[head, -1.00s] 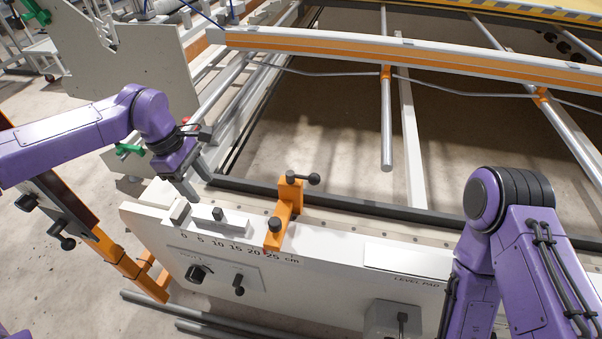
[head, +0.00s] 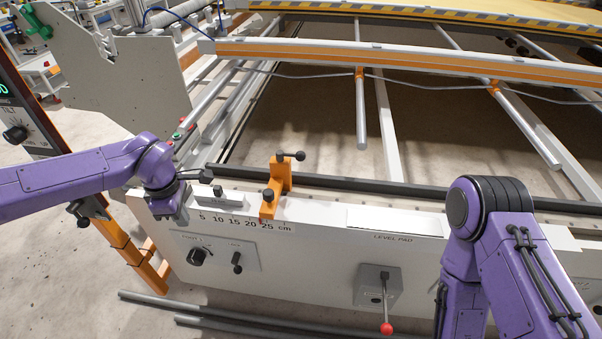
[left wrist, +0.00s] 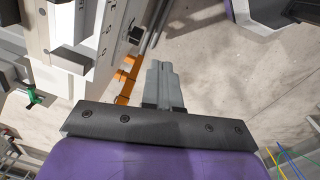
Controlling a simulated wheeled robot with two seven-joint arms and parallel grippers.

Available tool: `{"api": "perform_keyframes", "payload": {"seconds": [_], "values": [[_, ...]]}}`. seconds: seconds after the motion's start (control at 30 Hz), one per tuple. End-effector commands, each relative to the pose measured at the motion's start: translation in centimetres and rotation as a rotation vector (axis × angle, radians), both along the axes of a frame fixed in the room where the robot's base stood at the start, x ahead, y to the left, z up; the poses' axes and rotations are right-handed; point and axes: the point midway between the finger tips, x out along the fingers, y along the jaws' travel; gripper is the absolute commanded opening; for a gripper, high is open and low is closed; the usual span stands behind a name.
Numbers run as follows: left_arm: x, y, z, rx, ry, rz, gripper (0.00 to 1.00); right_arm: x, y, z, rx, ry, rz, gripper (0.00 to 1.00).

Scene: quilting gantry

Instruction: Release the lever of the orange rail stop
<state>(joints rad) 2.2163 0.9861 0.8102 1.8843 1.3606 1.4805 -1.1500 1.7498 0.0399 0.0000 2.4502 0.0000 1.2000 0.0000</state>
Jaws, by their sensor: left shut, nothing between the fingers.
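The orange rail stop (head: 278,178) stands upright on the near rail, at the right end of the centimetre scale. A black-knobbed lever (head: 299,156) sticks out to the right from its top. A second black knob (head: 268,195) sits on its lower front. My left gripper (head: 182,218) is at the left end of the scale, well left of the stop and apart from it. Its fingers are hard to make out there. In the left wrist view its fingers (left wrist: 160,72) are together and hold nothing. My right arm shows at the right; its gripper is out of view.
A light grey block (head: 222,203) lies on the rail left of the stop. The front panel below has black knobs (head: 197,257) and a red-tipped handle (head: 386,327). An orange-striped beam (head: 400,58) crosses behind. The rail right of the stop is mostly clear.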

Motion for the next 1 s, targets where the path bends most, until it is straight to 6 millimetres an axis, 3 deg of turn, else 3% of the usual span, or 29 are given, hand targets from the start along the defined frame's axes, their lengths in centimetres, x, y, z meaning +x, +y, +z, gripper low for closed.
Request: {"api": "perform_keyframes", "payload": {"seconds": [0.23,0.37,0.47,0.57,0.6,0.7,0.73,0.83,1.0], "values": [[-1.3,0.6,-6.5,0.276,-0.111,0.009,0.00,0.0,0.0,0.0,-0.001,-0.001,0.000,0.00],[-3.4,0.3,-10.9,0.406,-0.191,-0.086,0.00,0.0,0.0,0.0,-0.001,-0.001,0.000,0.00],[-6.7,-0.3,-15.0,0.479,-0.244,-0.251,0.00,0.0,0.0,0.0,-0.001,-0.001,0.000,0.00],[-12.9,-0.9,-19.7,0.497,-0.245,-0.512,0.00,0.0,0.0,0.0,-0.001,-0.001,0.000,0.00],[-15.9,-0.8,-21.2,0.487,-0.222,-0.626,0.00,0.0,0.0,0.0,0.000,0.000,0.000,0.00],[-22.7,0.1,-23.4,0.454,-0.133,-0.868,0.00,0.0,0.0,0.0,0.000,0.000,0.000,0.00],[-24.1,0.5,-23.7,0.447,-0.108,-0.919,0.00,0.0,0.0,0.0,0.000,0.000,0.000,0.00],[-27.1,1.4,-24.2,0.436,-0.046,-1.029,0.00,0.0,0.0,0.0,0.000,0.000,0.000,0.00],[-27.9,1.7,-24.3,0.435,-0.027,-1.063,0.00,0.0,0.0,0.0,0.000,0.000,0.000,0.00]]}}
